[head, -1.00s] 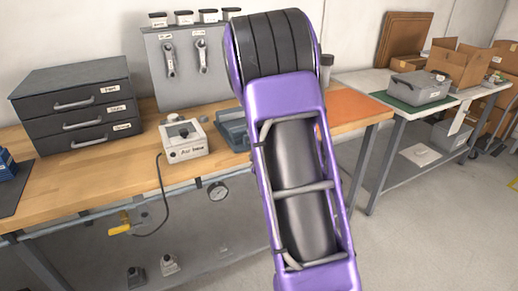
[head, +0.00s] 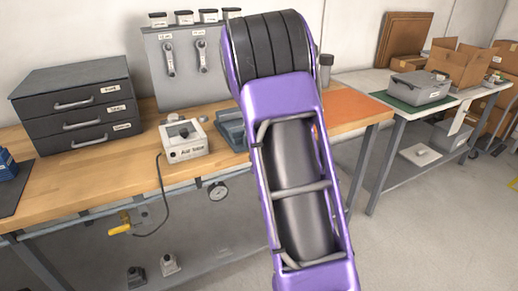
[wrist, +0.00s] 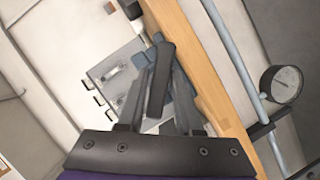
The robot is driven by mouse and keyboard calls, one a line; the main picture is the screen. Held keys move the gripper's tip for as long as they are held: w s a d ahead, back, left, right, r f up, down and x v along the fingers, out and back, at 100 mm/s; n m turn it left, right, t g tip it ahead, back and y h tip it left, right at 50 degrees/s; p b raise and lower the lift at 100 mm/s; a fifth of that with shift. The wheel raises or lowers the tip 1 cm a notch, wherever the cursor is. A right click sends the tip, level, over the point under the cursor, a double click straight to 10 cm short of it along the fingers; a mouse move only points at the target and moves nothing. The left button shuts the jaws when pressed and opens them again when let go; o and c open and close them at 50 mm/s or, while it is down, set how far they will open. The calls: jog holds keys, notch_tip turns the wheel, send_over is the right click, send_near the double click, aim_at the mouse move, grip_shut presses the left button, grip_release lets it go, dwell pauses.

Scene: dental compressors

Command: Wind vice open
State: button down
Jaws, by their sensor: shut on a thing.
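The blue-grey vice (head: 232,130) sits on the wooden bench, partly hidden behind my purple arm in the head view. In the wrist view, parts of its blue-grey body (wrist: 182,100) show beyond my fingers. My gripper (wrist: 160,72) is shut on a dark bar, which looks like the vice handle (wrist: 158,88), lying between the two grey fingers. The head view hides my gripper and the handle behind the arm. How far apart the vice jaws are cannot be told.
A white labelled box (head: 184,146) stands left of the vice, and a grey drawer cabinet (head: 75,103) farther left. A tool panel (head: 185,70) rises behind. An orange mat (head: 350,112) lies right.

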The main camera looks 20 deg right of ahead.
dwell(0.4)
jog(key=c, duration=0.7)
grip_release()
jog(key=p+v, duration=0.1)
jog(key=v, duration=0.3)
jog(key=p+v, duration=0.2)
jog(key=v, duration=0.3)
jog(key=shift+s+a+r, duration=0.1)
jog(key=shift+r, duration=0.2)
jog(key=p+v, duration=0.1)
jog(key=p, duration=0.3)
jog(key=p+v, duration=0.1)
jog(key=p, duration=0.3)
jog(key=shift+s+a+f, duration=0.1)
jog(key=shift+s+f, duration=0.05)
jog(key=shift+s, duration=0.15)
